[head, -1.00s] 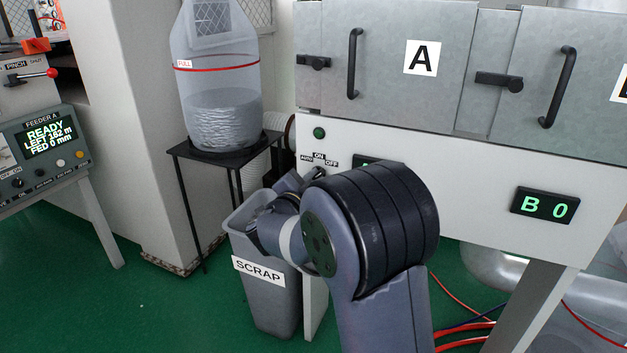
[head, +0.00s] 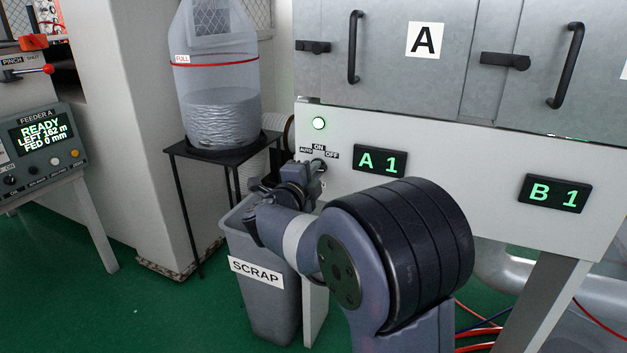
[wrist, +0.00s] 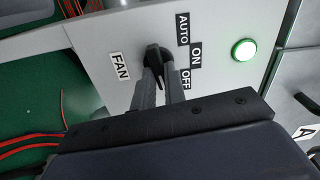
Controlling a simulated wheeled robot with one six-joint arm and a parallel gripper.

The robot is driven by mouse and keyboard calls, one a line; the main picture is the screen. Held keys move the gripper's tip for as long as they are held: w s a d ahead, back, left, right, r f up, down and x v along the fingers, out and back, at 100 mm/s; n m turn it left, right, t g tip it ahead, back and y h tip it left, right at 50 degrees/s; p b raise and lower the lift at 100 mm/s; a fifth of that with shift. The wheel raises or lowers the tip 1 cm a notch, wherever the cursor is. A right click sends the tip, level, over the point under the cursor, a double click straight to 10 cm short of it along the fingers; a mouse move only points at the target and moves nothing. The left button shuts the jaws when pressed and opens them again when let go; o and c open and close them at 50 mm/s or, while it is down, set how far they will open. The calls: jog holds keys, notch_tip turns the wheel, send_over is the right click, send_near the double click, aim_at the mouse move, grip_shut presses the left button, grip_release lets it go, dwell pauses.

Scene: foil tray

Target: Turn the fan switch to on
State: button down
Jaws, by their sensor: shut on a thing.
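The fan switch is a small black knob (wrist: 155,54) on the pale panel, with the FAN label (wrist: 119,66) on one side and the AUTO, ON and OFF labels (wrist: 196,54) on the other in the wrist view. My gripper (wrist: 158,72) is shut on the knob, one grey finger on each side. Its fingers hide part of the knob, and I cannot tell exactly where its pointer aims. In the head view my gripper (head: 315,170) is at the panel just below the labels. The round lamp (head: 319,123) above the labels is lit green; it also shows in the wrist view (wrist: 244,51).
Displays read A 1 (head: 380,161) and B 1 (head: 555,194). Metal doors with black handles (head: 355,47) are above the panel. A SCRAP bin (head: 262,300) stands below my wrist. A stand with a clear bag (head: 222,105) is to the left.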

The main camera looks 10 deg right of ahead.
jog(key=shift+f+m+b, duration=0.15)
jog(key=shift+m+b, duration=0.25)
jog(key=shift+m, duration=0.2)
jog(key=c, duration=1.5)
grip_release()
jog(key=shift+o, duration=0.2)
jog(key=p+v, duration=0.2)
jog(key=v, duration=0.9)
jog(key=shift+w+d, duration=0.15)
